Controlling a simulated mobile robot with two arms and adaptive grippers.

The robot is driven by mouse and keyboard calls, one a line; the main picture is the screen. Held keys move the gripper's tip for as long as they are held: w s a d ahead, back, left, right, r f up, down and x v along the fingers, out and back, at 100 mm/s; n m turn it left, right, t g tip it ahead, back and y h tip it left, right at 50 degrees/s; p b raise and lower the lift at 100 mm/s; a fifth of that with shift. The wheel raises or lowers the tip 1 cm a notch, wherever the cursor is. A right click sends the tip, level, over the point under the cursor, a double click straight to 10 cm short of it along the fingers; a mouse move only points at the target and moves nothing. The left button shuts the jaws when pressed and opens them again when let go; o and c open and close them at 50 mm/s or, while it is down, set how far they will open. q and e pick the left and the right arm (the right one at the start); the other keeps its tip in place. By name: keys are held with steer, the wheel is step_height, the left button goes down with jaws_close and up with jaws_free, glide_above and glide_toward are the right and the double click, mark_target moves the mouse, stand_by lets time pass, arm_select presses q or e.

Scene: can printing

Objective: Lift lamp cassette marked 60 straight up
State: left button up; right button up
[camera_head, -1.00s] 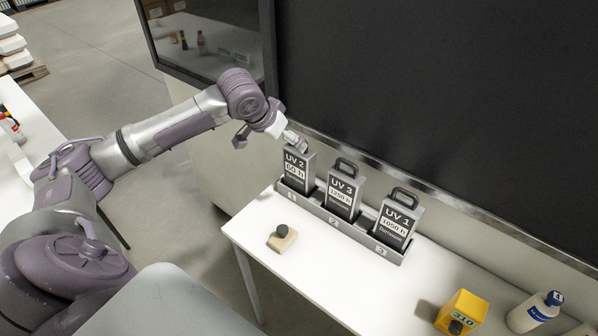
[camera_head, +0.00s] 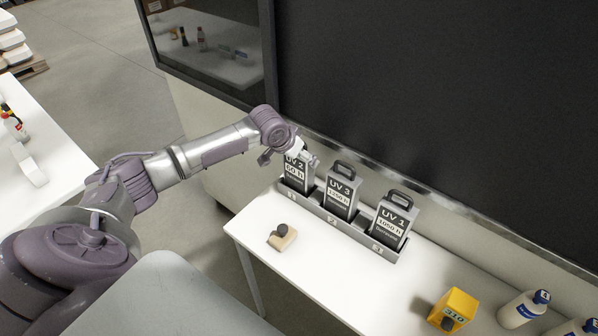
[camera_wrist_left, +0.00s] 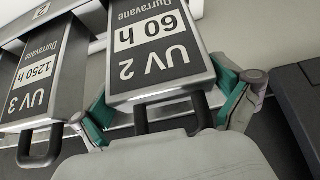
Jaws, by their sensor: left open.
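The lamp cassette UV 2 marked 60 h (camera_head: 297,181) stands upright in the left slot, numbered 1, of a grey rack (camera_head: 312,210). In the left wrist view, its label face (camera_wrist_left: 150,42) and black handle (camera_wrist_left: 141,121) are close in front. My left gripper (camera_head: 305,156) is at the cassette's top and hides its handle in the head view. In the wrist view, the green-padded fingers of this gripper (camera_wrist_left: 168,108) are open, one on each side of the handle end. I cannot tell whether the pads touch. My right gripper is not in view.
Cassette UV 3 marked 1250 h (camera_head: 340,192) and cassette UV 1 marked 1050 h (camera_head: 392,220) stand in the other slots. A small block with a black knob (camera_head: 282,238), a yellow box (camera_head: 453,310) and white bottles (camera_head: 524,308) are on the white table (camera_head: 350,282). A dark panel rises behind.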

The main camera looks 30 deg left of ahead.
arm_select(q)
steer(key=c, duration=1.3)
steer(key=shift+r, duration=0.1)
steer(key=shift+c, duration=0.8)
step_height(320, 180, up, 9)
steer(key=b, duration=0.2)
steer(key=shift+b, duration=0.4)
steer(key=shift+r, duration=0.5)
steer(key=shift+p, duration=0.55)
